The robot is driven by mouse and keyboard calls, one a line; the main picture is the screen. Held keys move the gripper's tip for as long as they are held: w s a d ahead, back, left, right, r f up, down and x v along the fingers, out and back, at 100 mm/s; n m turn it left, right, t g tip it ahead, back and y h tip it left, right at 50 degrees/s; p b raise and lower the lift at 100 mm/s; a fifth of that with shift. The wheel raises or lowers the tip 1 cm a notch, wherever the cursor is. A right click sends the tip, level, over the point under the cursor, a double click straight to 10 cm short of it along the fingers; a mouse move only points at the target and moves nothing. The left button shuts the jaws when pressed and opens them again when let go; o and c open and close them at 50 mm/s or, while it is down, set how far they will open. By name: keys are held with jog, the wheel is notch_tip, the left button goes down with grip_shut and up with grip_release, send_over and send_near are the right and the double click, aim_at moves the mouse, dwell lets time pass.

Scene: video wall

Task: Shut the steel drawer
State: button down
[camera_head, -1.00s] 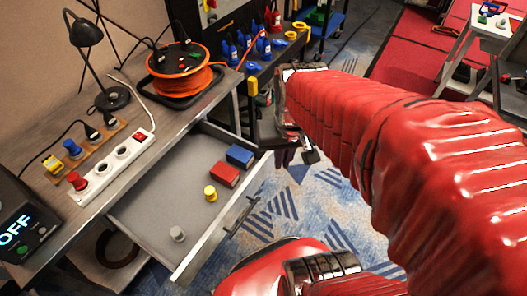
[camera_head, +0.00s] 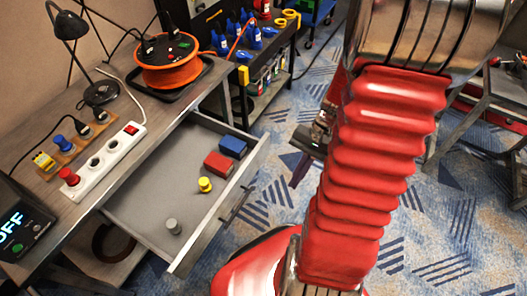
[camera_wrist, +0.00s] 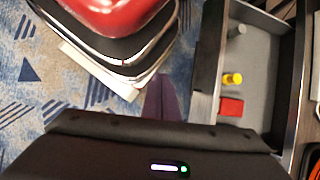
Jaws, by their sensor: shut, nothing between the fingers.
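The steel drawer (camera_head: 145,205) is pulled out of the desk in the head view, with its front panel and dark handle (camera_head: 238,203) facing right. Inside lie a red block (camera_head: 218,165), a blue block (camera_head: 232,146), a yellow knob (camera_head: 205,184) and a grey knob (camera_head: 173,226). My gripper (camera_head: 298,172) is shut and empty, with dark purple fingers, to the right of the drawer front and apart from it in the picture. In the wrist view, my gripper (camera_wrist: 160,98) is left of the drawer (camera_wrist: 258,85); contact is not visible.
The desk (camera_head: 120,165) carries a power strip (camera_head: 105,160), a lamp (camera_head: 70,25), an orange cable reel (camera_head: 168,62) and a panel reading OFF (camera_head: 18,220). A tool cart (camera_head: 265,70) stands behind the drawer. Patterned carpet is open right of the drawer.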

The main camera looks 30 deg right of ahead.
notch_tip(320, 180, down, 14)
jog(key=d+m+t+y, duration=0.2)
jog(key=m+t+y, duration=0.5)
jog(key=m+t, duration=0.45)
jog(key=w+d+f+m+t+h, duration=0.1)
jog(key=w+d+m+t+h, duration=0.2)
jog(key=w+d+m+t, duration=0.2)
jog(key=shift+w+d+f+m+h, duration=0.2)
jog(key=shift+w+d+m+h, duration=0.1)
jog(key=shift+w+d+m, duration=0.7)
jog(key=shift+t, duration=0.25)
send_near(259, 154)
jog(key=x, duration=0.4)
jog(key=shift+w+a+r, duration=0.1)
jog(key=shift+a, duration=0.15)
jog(key=shift+x, duration=0.95)
jog(key=shift+w, duration=0.1)
